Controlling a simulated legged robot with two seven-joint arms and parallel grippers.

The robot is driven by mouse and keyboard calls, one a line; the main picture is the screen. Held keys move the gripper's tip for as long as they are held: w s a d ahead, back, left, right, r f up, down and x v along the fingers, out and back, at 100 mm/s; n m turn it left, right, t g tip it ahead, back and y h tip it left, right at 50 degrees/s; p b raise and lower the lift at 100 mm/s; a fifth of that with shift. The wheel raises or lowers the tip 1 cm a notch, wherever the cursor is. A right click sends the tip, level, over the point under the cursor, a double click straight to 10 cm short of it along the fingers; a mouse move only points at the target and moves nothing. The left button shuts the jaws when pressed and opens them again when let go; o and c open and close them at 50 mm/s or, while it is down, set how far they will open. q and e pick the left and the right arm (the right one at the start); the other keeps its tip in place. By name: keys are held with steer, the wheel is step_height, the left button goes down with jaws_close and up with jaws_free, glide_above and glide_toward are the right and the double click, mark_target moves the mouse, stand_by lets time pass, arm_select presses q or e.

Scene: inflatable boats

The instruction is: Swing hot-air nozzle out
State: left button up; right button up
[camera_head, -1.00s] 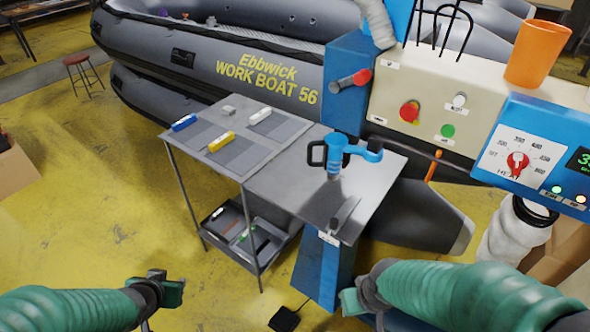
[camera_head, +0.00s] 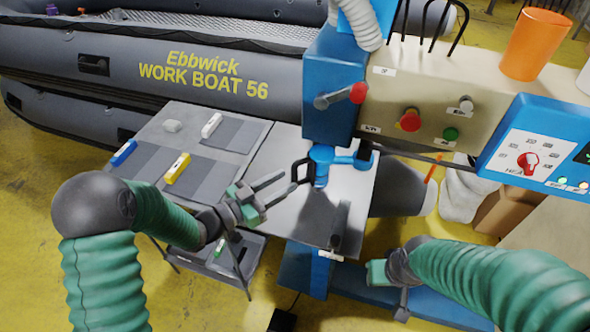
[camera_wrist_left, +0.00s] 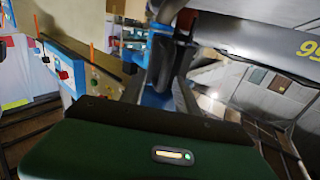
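The blue hot-air nozzle unit (camera_head: 322,156) with its black loop handle (camera_head: 299,171) stands over the grey metal table, below the blue machine head. A blue arm links it towards the right. My left gripper (camera_head: 290,181) reaches over the table from the left. Its two fingers are apart and empty, their tips close to the black handle. I cannot tell whether they touch it. In the left wrist view a blue part (camera_wrist_left: 160,62) with dark parts around it shows ahead of the gripper. My right gripper (camera_head: 384,276) hangs low in front of the machine, its fingers partly hidden.
An orange cup (camera_head: 534,44) sits on top. Blue, yellow and white blocks lie on the table's grey mats (camera_head: 235,134). The inflatable boat (camera_head: 180,65) fills the back.

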mark_target(294, 176)
arm_select(q)
steer(key=x, duration=0.5)
steer(key=shift+w+f+p, duration=0.15)
steer(key=shift+p, duration=0.15)
steer(key=shift+w+a, duration=0.25)
steer(key=shift+a, duration=0.05)
steer(key=shift+w+a, duration=0.1)
steer(key=shift+a, duration=0.5)
steer(key=shift+d, duration=0.55)
steer(key=c, duration=0.5)
steer(key=shift+d, duration=0.35)
jaws_close()
steer(key=shift+a, duration=0.3)
arm_select(e)
steer(key=shift+w+r, duration=0.15)
steer(key=shift+r, duration=0.2)
steer(key=shift+d, duration=0.15)
